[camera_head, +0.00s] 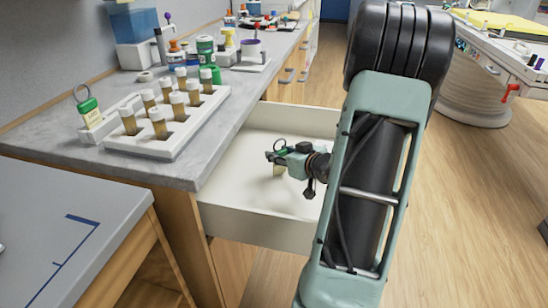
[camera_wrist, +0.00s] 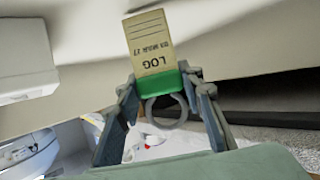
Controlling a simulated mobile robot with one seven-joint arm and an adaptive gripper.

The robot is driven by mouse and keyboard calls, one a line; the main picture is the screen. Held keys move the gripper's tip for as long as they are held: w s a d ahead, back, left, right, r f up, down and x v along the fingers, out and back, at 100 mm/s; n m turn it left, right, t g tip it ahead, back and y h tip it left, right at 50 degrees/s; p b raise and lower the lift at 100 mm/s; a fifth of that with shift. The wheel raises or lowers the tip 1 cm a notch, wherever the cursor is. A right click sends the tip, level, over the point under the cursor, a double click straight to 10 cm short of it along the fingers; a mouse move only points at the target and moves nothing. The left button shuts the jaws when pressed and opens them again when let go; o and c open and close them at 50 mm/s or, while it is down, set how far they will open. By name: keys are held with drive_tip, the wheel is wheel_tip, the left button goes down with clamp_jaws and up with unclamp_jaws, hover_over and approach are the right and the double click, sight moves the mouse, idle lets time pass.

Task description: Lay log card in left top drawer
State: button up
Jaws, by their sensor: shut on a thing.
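The log card, a cream tag with printed lines, the word LOG and a green end with a ring, shows in the wrist view (camera_wrist: 150,45). My gripper (camera_wrist: 165,95) is shut on its green end, and the card sticks out beyond the fingertips. In the head view my gripper (camera_head: 277,152) is over the open drawer (camera_head: 255,222), with the card (camera_head: 279,169) hanging below it, partly hidden. The drawer is pulled out from under the counter and its pale floor looks empty. I cannot tell whether the card touches the floor.
The grey counter (camera_head: 60,150) above the drawer holds a white rack (camera_head: 165,147) of several brown-filled vials. A green-labelled tag with a ring (camera_head: 88,107) stands in a white holder. A grey table (camera_head: 60,225) is at the near left. Wooden floor is open at right.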

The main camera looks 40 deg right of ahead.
sight(282, 154)
drive_tip(key=shift+f, duration=0.15)
drive_tip(key=shift+f, duration=0.2)
drive_tip(key=o, duration=0.9)
drive_tip(key=shift+o, duration=0.2)
drive_tip(key=shift+r, duration=0.25)
drive_tip(key=p+v, duration=0.2)
drive_tip(key=v, duration=0.4)
drive_tip(key=shift+s+r, duration=0.15)
drive_tip(key=shift+s, duration=0.05)
drive_tip(key=shift+s+r, duration=0.1)
drive_tip(key=shift+s, duration=0.45)
